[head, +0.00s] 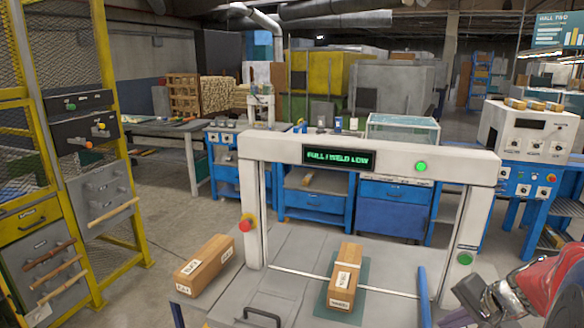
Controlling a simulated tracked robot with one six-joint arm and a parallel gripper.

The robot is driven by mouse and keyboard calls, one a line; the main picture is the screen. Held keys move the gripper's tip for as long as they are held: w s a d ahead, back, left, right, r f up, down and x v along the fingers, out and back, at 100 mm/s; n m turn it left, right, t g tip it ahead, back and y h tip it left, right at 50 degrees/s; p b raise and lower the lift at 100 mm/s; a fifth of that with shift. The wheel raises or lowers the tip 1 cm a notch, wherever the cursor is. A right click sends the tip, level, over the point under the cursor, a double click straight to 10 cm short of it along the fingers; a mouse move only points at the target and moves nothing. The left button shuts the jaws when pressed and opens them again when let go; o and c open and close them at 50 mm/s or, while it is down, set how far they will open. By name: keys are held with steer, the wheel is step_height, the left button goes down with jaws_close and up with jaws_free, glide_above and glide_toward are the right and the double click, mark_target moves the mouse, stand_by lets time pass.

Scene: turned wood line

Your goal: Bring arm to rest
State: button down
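My arm reaches in from the lower right corner, with a red link and silver joints. My gripper (468,297) is the dark end of it, near the right post of the white frame. Its fingers cannot be made out clearly, so I cannot tell whether it is open or shut. A labelled wooden block (345,277) lies on a green mat (351,311) on the grey table, under the frame. A second labelled wooden block (205,265) lies at the table's left side.
The white frame (262,152) spans the table, with a lit display (339,156) and green light. A red button (245,225) sits on its left post. A blue bar (424,297) stands near my gripper. A yellow rack (92,120) is at left; blue workbenches (310,200) stand behind.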

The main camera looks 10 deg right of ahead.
steer(key=s+a+r+n, duration=0.2)
steer(key=s+a+n, duration=0.1)
steer(key=a, duration=0.6)
steer(key=s+a+r+n, duration=0.3)
steer(key=a+n, duration=0.3)
steer(key=a, duration=0.4)
steer(key=s+a+r+n+h, duration=0.1)
steer(key=s+a+r+n, duration=0.2)
steer(key=a, duration=0.7)
steer(key=shift+s+n+g, duration=0.3)
steer(key=shift+s+n, duration=0.5)
steer(key=shift+s, duration=0.05)
